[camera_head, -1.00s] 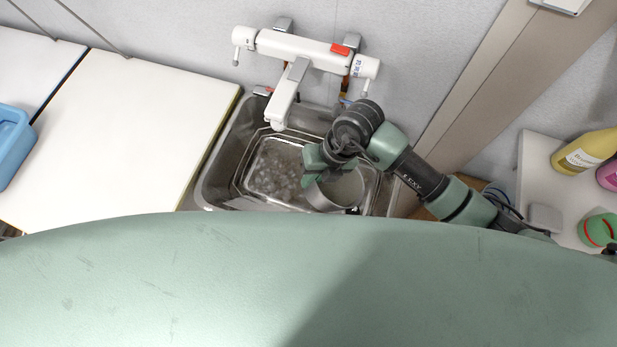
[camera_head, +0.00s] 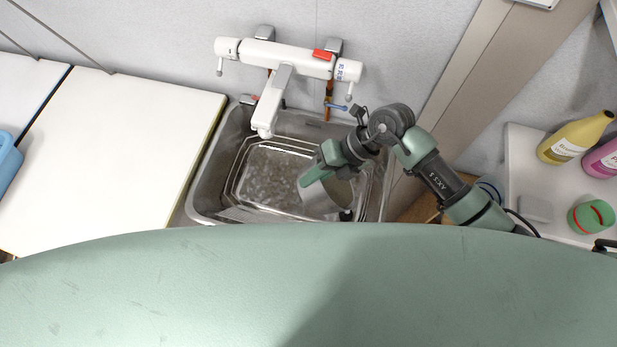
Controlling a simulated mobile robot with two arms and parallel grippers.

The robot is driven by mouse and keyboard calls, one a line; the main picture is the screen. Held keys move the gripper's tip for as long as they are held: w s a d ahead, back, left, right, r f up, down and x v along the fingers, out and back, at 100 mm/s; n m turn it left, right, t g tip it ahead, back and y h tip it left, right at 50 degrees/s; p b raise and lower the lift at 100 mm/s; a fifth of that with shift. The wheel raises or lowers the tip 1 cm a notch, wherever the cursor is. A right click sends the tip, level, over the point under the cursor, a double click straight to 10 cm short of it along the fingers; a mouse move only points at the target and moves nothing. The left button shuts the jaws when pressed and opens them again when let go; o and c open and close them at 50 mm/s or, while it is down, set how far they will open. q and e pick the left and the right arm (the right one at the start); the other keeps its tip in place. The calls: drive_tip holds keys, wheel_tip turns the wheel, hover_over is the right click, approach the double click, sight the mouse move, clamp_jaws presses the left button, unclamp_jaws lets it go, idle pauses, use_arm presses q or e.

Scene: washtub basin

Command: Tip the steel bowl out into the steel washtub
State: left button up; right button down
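The steel washtub (camera_head: 231,185) is a shiny rectangular tub sitting inside the grey sink basin, with a patchy, glinting floor. The steel bowl (camera_head: 322,195) is over the washtub's right part, tilted on its side. My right gripper (camera_head: 318,176) is at the bowl's upper rim with its green fingers and appears shut on it. A small dark thing (camera_head: 346,214) shows at the bowl's lower right; I cannot tell what it is. The bowl's inside is mostly hidden from this view. My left gripper is not in view.
A white tap (camera_head: 270,95) reaches over the basin's back left. A white counter (camera_head: 110,150) lies left, with a blue tub (camera_head: 6,160) at its edge. A shelf at right holds a yellow bottle (camera_head: 572,138), a pink bottle (camera_head: 603,160) and a green container (camera_head: 590,216).

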drive_tip(key=d+r+y, duration=0.1)
drive_tip(key=d+r+y+b, duration=0.1)
drive_tip(key=d+y, duration=0.1)
drive_tip(key=w+d+r+g+y, duration=0.1)
drive_tip(key=shift+d+y, duration=0.3)
drive_tip(key=shift+d, duration=0.05)
idle(1.2)
drive_tip(key=shift+w, duration=0.1)
idle(1.0)
